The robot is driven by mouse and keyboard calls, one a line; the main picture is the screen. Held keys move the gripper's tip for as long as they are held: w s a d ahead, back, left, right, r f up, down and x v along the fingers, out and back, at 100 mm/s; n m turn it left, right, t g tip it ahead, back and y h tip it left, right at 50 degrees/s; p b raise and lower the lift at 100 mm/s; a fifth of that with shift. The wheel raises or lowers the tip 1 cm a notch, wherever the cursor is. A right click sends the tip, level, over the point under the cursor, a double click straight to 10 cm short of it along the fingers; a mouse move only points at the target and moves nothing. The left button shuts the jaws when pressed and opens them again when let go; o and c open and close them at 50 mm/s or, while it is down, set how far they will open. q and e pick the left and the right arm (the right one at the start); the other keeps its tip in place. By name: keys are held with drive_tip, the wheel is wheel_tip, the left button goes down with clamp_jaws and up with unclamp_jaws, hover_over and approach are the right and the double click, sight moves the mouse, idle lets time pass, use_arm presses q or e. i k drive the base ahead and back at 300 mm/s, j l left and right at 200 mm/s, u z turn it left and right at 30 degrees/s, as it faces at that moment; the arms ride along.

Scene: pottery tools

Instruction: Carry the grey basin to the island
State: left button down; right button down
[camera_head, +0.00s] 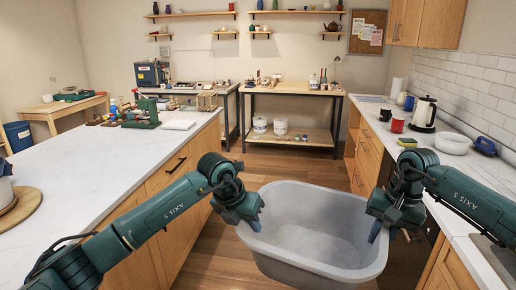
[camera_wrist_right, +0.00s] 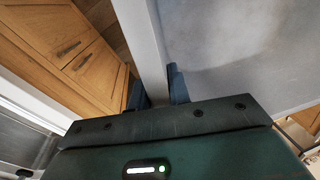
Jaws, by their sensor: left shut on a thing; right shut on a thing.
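The grey basin (camera_head: 315,238) hangs level between my two arms in the head view, above the wooden floor, and it looks empty. My left gripper (camera_head: 256,222) is shut on its left rim. My right gripper (camera_head: 382,230) is shut on its right rim. In the right wrist view, the rim and wall of the basin (camera_wrist_right: 220,60) run up between the blue fingers of my right gripper (camera_wrist_right: 160,85). The island (camera_head: 110,160) with a white top and wooden drawers stands on the left. The basin is apart from it.
A counter with a kettle (camera_head: 423,114), red mug (camera_head: 397,125) and white bowl (camera_head: 452,143) runs along the right. On the island are a green tool (camera_head: 142,114) and a round wooden board (camera_head: 18,208). The island's near top is mostly clear. A workbench (camera_head: 290,90) stands at the back.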

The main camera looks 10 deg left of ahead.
sight(131, 153)
drive_tip(key=i+j+u, duration=0.2)
drive_tip(key=i+u, duration=0.2)
drive_tip(key=i, duration=0.3)
drive_tip(key=i+u, duration=0.45)
drive_tip(key=i, duration=0.3)
drive_tip(key=i+l+u, duration=0.4)
drive_tip(key=i, duration=0.3)
drive_tip(key=i+l+u, duration=0.5)
drive_tip(key=i+u, duration=0.15)
drive_tip(key=i, duration=0.25)
drive_tip(key=i+j+u, duration=0.15)
drive_tip(key=i+j, duration=0.05)
